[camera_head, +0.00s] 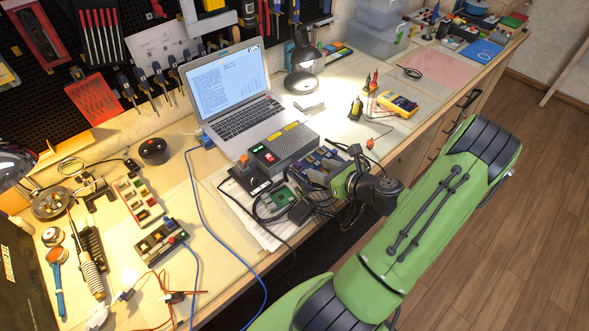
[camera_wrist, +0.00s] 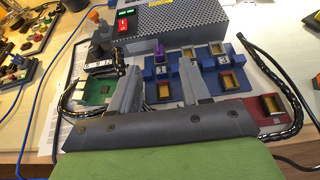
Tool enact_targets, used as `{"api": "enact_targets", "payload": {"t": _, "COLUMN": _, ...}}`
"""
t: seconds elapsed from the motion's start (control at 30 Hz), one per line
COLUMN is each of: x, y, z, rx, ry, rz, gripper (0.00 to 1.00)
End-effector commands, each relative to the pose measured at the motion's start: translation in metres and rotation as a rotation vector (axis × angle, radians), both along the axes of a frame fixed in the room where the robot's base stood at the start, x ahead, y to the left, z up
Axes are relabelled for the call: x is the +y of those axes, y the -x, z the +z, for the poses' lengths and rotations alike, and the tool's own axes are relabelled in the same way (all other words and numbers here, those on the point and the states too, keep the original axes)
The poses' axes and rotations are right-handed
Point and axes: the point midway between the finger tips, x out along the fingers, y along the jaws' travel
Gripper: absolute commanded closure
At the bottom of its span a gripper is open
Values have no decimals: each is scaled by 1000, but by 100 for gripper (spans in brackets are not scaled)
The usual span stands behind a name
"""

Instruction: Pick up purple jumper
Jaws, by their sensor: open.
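The purple jumper (camera_wrist: 159,50) is a small upright piece on the blue board (camera_wrist: 156,72) in the wrist view. It stands just beyond my gripper (camera_wrist: 161,67) and shows between the two fingers. The fingers are apart, with nothing held between them. In the head view my gripper (camera_head: 322,172) hangs over the front part of the workbench, beside the blue parts.
A grey perforated box (camera_head: 290,146) with a red switch stands just behind the board. A green circuit board (camera_wrist: 95,92) and black cables lie to the left. A black cable loops at the right. A laptop (camera_head: 228,90) stands further back.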

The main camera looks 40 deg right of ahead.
Motion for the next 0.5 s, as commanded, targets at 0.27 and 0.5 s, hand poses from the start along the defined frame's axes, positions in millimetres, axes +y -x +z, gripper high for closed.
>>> {"api": "enact_targets", "payload": {"t": 0.27, "x": 3, "y": -42, "z": -18, "rx": -1, "ry": 3, "rz": 4, "gripper": 53}}
{"api": "enact_targets", "payload": {"t": 0.5, "x": 7, "y": -81, "z": -35, "rx": -1, "ry": 2, "rz": 5, "gripper": 53}}
